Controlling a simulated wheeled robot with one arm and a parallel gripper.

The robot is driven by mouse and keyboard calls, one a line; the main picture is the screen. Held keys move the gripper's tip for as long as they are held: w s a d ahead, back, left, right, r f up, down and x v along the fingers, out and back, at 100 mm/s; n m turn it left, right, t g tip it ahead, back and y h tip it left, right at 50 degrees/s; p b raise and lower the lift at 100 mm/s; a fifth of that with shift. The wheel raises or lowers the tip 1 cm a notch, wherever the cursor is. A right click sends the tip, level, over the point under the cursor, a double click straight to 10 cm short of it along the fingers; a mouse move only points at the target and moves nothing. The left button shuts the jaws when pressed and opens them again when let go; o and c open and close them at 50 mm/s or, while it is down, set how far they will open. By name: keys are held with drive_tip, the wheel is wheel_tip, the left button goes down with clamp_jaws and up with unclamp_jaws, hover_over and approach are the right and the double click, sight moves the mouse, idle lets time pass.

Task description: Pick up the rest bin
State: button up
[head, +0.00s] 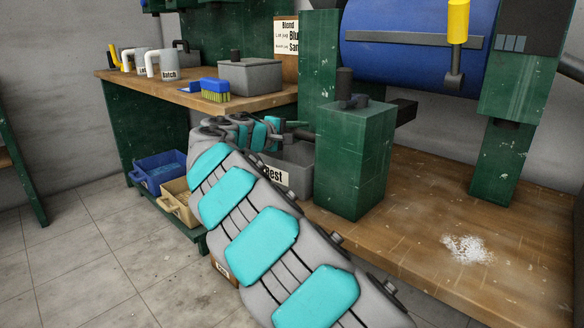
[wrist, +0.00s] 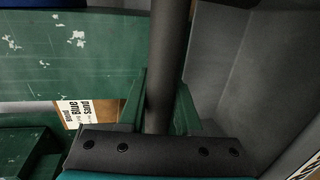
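The rest bin (head: 297,164) is a grey bin with a white "Rest" label. It stands at the left end of the low wooden bench, left of a green block, and my arm hides part of it. In the wrist view its grey inner wall (wrist: 215,55) fills the right side. A dark round bar, seemingly its handle (wrist: 167,40), runs down the middle. My gripper (wrist: 165,78) has one green finger on each side of this bar, tips close against it, and looks shut on it. In the head view my arm mostly hides the gripper.
The green block (head: 350,160) stands close right of the bin. A blue bin (head: 160,172) and a tan bin (head: 180,202) sit low at left. The upper bench (head: 140,80) holds mugs, a brush and a grey box. White powder (head: 467,249) lies on the bench at right.

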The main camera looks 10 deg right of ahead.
clamp_jaws()
idle(0.8)
